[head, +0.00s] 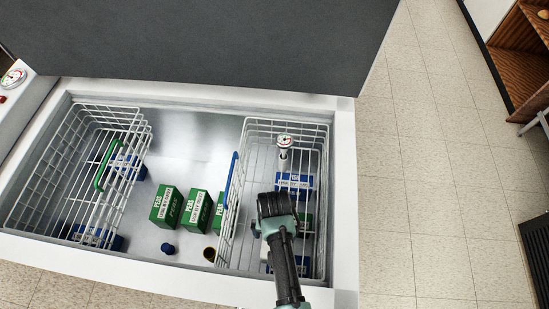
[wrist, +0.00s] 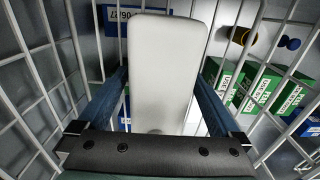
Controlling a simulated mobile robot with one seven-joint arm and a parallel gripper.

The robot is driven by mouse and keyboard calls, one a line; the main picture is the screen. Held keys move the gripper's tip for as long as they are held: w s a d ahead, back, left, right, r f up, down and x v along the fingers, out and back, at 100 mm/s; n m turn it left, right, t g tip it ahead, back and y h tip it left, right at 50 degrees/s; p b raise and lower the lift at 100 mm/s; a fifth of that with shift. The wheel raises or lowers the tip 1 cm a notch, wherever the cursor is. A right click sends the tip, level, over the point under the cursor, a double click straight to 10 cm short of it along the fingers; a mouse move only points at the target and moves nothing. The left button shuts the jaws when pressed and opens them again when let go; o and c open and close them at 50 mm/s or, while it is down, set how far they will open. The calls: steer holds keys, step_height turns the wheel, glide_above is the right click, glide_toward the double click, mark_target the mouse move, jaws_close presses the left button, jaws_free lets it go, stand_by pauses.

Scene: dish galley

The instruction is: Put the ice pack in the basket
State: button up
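A pale white slab with rounded corners, which looks like the ice pack (wrist: 165,70), fills the middle of the wrist view. My gripper (wrist: 161,80) has a dark blue finger against each side of it, with no gap showing at the tips. In the head view my gripper (head: 279,204) points down inside the right wire basket (head: 255,125), which has a blue handle. A second wire basket (head: 100,107), with a green handle, is at the left.
Both baskets are in an open chest freezer (head: 343,140). Several green pea boxes (head: 166,205), a blue cap-like thing (head: 168,248) and a brown can (head: 209,254) stand between them. A dial thermometer (head: 284,141) and blue boxes (head: 293,182) are in the right basket.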

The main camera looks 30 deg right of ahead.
step_height(320, 180, up, 12)
steer(key=p, duration=0.3)
steer(key=shift+r, duration=0.25)
